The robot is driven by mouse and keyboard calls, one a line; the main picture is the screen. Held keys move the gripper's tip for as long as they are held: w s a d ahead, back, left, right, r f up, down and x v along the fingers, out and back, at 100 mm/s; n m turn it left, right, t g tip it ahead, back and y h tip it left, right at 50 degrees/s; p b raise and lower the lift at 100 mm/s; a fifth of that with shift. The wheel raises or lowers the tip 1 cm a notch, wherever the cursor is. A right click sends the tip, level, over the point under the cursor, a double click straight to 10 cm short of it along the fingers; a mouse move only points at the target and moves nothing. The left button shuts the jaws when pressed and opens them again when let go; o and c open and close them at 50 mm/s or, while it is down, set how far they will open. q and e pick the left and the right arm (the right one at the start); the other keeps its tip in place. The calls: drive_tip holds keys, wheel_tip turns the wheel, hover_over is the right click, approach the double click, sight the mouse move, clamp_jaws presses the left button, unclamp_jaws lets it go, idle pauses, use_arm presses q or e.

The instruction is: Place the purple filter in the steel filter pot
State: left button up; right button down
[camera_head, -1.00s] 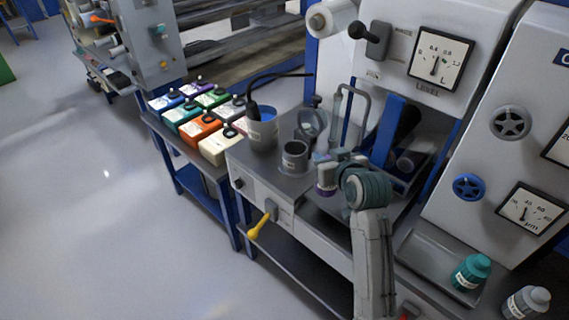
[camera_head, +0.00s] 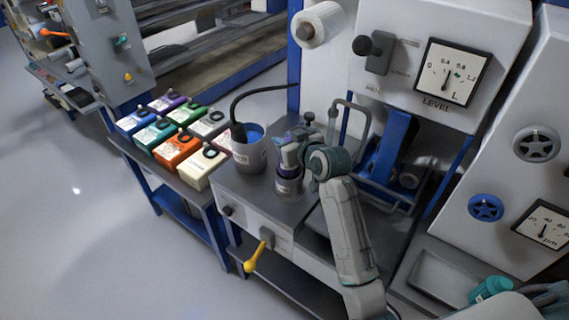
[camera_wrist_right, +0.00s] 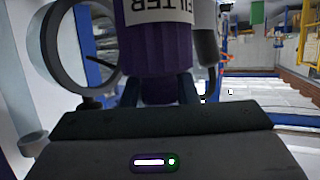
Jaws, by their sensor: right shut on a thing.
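My right gripper (camera_head: 291,150) is shut on the purple filter (camera_head: 289,170), above the steel filter pot (camera_head: 289,187) on the grey bench. The filter is upright and lines up with the pot's mouth in the head view. Its lower end meets the pot's rim there; I cannot tell whether it is inside or just above. In the right wrist view, the purple filter (camera_wrist_right: 158,50) with a white label stands between the fingers (camera_wrist_right: 158,90). The pot cannot be made out in that view. My left gripper is not in view.
A grey bucket (camera_head: 249,155) with blue contents and a black hose stands left of the pot. Several coloured boxes (camera_head: 176,150) sit on the side table. A bent pipe (camera_head: 347,104) rises behind the gripper.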

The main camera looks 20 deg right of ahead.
drive_tip(key=shift+g, duration=0.4)
drive_tip(key=f, duration=0.4)
drive_tip(key=shift+s, duration=0.4)
drive_tip(key=shift+w+f, duration=0.35)
drive_tip(key=shift+f, duration=0.35)
wheel_tip(320, 180, down, 2)
drive_tip(key=shift+f+p, duration=0.1)
drive_tip(key=shift+p, duration=0.3)
drive_tip(key=c, duration=1.3)
unclamp_jaws()
drive_tip(key=shift+o, duration=0.8)
drive_tip(key=shift+w+f, duration=0.1)
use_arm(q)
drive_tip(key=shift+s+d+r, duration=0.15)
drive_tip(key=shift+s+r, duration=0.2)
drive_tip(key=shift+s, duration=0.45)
